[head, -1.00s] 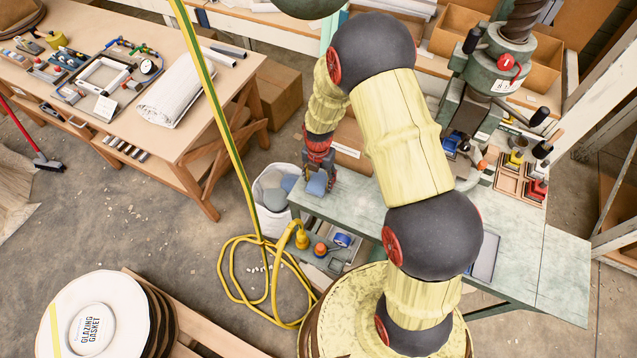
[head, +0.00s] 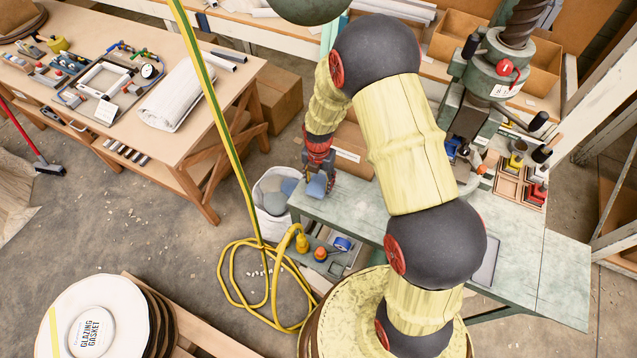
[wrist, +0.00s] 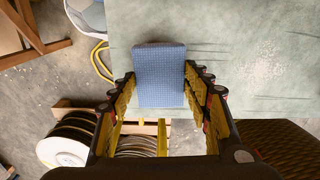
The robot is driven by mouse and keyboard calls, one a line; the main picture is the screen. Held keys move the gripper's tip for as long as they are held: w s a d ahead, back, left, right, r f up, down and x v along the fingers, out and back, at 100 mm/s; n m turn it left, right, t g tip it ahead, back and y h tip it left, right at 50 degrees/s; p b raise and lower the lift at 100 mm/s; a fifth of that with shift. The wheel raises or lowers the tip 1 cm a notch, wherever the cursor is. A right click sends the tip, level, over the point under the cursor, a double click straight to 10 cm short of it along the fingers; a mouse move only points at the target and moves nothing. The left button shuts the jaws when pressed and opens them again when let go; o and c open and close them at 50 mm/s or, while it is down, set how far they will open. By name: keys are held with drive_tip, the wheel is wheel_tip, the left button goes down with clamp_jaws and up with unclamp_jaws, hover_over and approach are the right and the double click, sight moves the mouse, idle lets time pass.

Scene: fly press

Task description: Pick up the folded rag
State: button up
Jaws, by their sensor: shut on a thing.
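The folded rag (wrist: 160,75) is a blue checked block in the middle of the wrist view, between my two finger pads. My gripper (wrist: 160,92) is shut on it, with a finger touching each side. In the head view my gripper (head: 318,178) is small, at the left end of the green-grey bench, and the rag (head: 316,186) shows as a blue patch at its fingertips. I cannot tell for certain whether the rag is clear of the bench top.
The bench top (head: 350,210) is bare around the rag. A white bin (head: 273,225) with grey and blue cloths stands just left of the bench end. The fly press (head: 495,70) and a tray of tools (head: 515,185) are to the right. A yellow hose (head: 228,285) lies on the floor.

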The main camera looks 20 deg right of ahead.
drive_tip(key=s+d+r+p, duration=0.2)
drive_tip(key=s+r, duration=0.9)
drive_tip(key=s, duration=0.3)
drive_tip(key=shift+r, duration=0.2)
drive_tip(key=o, duration=0.5)
drive_tip(key=shift+a, duration=0.1)
drive_tip(key=c, duration=0.4)
